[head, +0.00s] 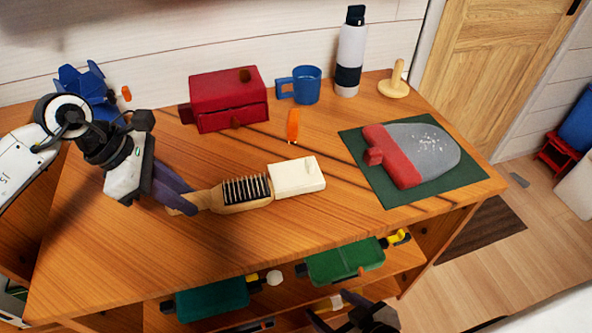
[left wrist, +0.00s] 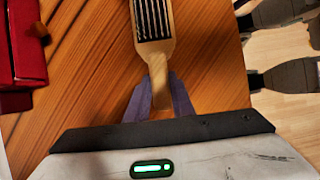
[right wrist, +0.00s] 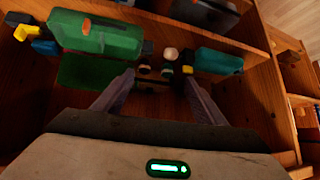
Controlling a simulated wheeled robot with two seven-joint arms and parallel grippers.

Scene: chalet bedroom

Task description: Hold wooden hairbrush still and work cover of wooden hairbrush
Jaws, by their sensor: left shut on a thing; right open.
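The wooden hairbrush (head: 246,190) lies on the wooden desk with its bristles showing. Its white cover (head: 296,176) sits at the right end of the brush head, touching or nearly touching it; I cannot tell how far it is fitted on. My left gripper (head: 181,199) is shut on the hairbrush handle, and in the left wrist view the handle (left wrist: 158,85) runs between its fingers. My right gripper (head: 345,318) is open and empty, low at the front of the desk; its fingers also show in the right wrist view (right wrist: 153,98), facing the shelves.
A red box (head: 228,98), a blue mug (head: 306,86), an orange object (head: 292,126) and a bottle (head: 350,55) stand behind the brush. A red and grey object (head: 428,150) lies on a green mat (head: 375,178) at right. Green and teal items (head: 345,262) fill the shelf below.

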